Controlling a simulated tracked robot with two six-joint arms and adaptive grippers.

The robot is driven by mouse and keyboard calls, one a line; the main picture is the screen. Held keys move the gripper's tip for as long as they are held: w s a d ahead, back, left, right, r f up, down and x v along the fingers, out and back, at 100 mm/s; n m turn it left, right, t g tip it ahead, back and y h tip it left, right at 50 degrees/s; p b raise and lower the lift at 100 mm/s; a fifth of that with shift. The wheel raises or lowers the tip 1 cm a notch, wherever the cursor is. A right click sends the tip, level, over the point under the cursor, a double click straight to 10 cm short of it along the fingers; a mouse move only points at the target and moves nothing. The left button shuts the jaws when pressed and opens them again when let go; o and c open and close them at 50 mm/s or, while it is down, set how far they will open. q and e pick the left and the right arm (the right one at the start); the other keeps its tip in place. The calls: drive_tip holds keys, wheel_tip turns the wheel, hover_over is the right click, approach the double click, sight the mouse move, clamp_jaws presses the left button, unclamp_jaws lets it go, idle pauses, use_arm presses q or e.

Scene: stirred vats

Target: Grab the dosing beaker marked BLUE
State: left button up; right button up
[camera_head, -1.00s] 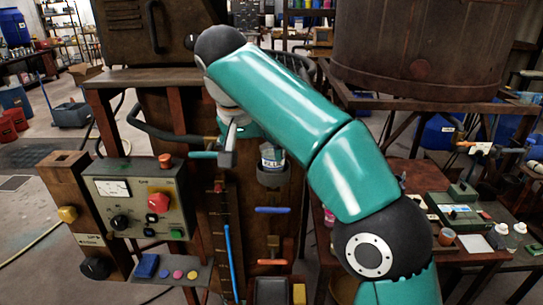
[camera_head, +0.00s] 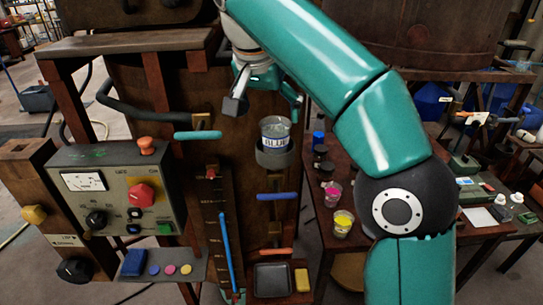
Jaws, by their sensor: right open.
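The dosing beaker marked BLUE (camera_head: 275,133) is a clear cup with a white label. It stands upright in a dark round holder (camera_head: 273,158) on the front of the brown vat panel. My right gripper (camera_head: 266,110) is above and to the left of the beaker, with its fingers spread on either side and a little higher. It is open and holds nothing. The fingers look apart from the beaker. My left gripper does not show.
A control box (camera_head: 118,200) with a red knob stands at the left. Blue (camera_head: 277,196) and orange handles stick out below the holder. Cups of pink (camera_head: 333,194) and yellow (camera_head: 343,223) stand on a table at the right. A large vat fills the back right.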

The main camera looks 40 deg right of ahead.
sight(275, 140)
drive_tip(key=shift+b+x, duration=0.75)
drive_tip(key=shift+x, duration=2.8)
drive_tip(key=shift+s, duration=0.15)
drive_tip(key=c, duration=1.3)
